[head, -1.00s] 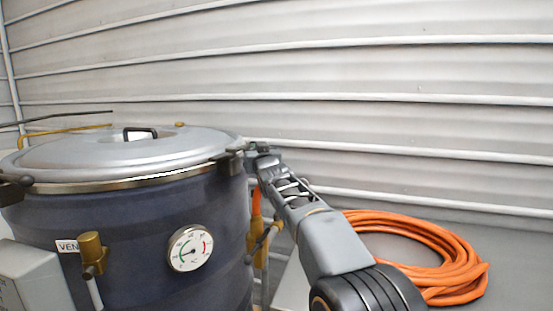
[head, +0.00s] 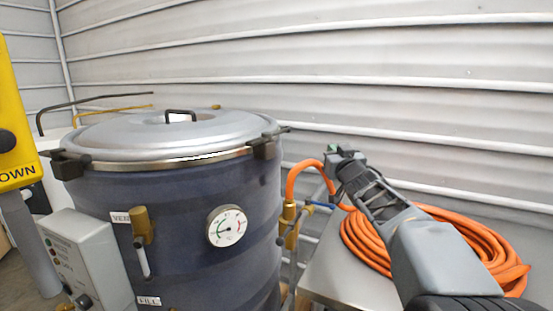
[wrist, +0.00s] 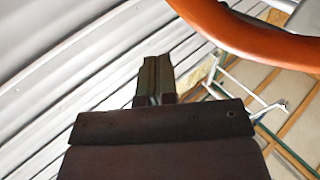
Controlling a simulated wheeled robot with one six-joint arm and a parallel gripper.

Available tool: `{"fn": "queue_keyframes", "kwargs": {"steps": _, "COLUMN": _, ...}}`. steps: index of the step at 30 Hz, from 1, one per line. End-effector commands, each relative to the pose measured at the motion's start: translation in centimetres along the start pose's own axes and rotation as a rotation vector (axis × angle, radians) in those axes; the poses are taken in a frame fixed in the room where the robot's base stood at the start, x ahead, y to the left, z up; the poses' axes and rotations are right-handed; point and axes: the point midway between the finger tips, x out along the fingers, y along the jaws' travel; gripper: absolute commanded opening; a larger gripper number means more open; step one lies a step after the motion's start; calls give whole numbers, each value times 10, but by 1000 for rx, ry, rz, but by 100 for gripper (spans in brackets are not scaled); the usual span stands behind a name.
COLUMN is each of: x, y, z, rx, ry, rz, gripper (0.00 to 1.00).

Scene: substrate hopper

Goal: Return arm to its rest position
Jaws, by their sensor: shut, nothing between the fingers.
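My arm reaches up from the lower right of the head view. My gripper (head: 336,157) is at its end, right of the blue drum and apart from it, in front of the ribbed wall. In the wrist view my gripper (wrist: 153,75) has its fingers together with nothing between them. An orange hose (wrist: 250,35) crosses the upper right of the wrist view, near the fingers; I cannot tell whether it touches them.
The blue drum (head: 190,235) has a clamped silver lid (head: 170,135) and a dial (head: 226,226). A coiled orange hose (head: 490,252) lies behind my arm. A control box (head: 85,262) and a yellow panel (head: 15,120) stand at left. A brass valve (head: 291,225) sits beside the drum.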

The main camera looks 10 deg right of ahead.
Motion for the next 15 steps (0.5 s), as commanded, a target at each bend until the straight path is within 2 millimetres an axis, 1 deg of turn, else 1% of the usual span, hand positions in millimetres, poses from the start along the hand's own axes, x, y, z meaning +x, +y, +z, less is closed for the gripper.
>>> {"fn": "queue_keyframes", "kwargs": {"steps": 2, "x": -1, "y": 10, "z": 13, "rx": -32, "ry": -64, "rz": 51, "gripper": 0}}
{"fn": "queue_keyframes", "kwargs": {"steps": 4, "x": -8, "y": 22, "z": 44, "rx": -51, "ry": -184, "rz": 123, "gripper": 0}}
{"fn": "queue_keyframes", "kwargs": {"steps": 5, "x": -14, "y": 27, "z": 60, "rx": -56, "ry": -248, "rz": 156, "gripper": 0}}
{"fn": "queue_keyframes", "kwargs": {"steps": 6, "x": -27, "y": 33, "z": 82, "rx": -62, "ry": -349, "rz": 202, "gripper": 0}}
{"fn": "queue_keyframes", "kwargs": {"steps": 7, "x": -40, "y": 35, "z": 97, "rx": -64, "ry": -432, "rz": 232, "gripper": 0}}
{"fn": "queue_keyframes", "kwargs": {"steps": 8, "x": -55, "y": 35, "z": 112, "rx": -63, "ry": -523, "rz": 256, "gripper": 0}}
{"fn": "queue_keyframes", "kwargs": {"steps": 9, "x": -78, "y": 31, "z": 130, "rx": -61, "ry": -645, "rz": 278, "gripper": 0}}
{"fn": "queue_keyframes", "kwargs": {"steps": 11, "x": -116, "y": 19, "z": 153, "rx": -51, "ry": -822, "rz": 287, "gripper": 0}}
{"fn": "queue_keyframes", "kwargs": {"steps": 12, "x": -141, "y": 9, "z": 164, "rx": -43, "ry": -930, "rz": 280, "gripper": 0}}
{"fn": "queue_keyframes", "kwargs": {"steps": 14, "x": -178, "y": -8, "z": 177, "rx": -28, "ry": -1076, "rz": 255, "gripper": 0}}
{"fn": "queue_keyframes", "kwargs": {"steps": 15, "x": -202, "y": -20, "z": 183, "rx": -16, "ry": -1163, "rz": 233, "gripper": 0}}
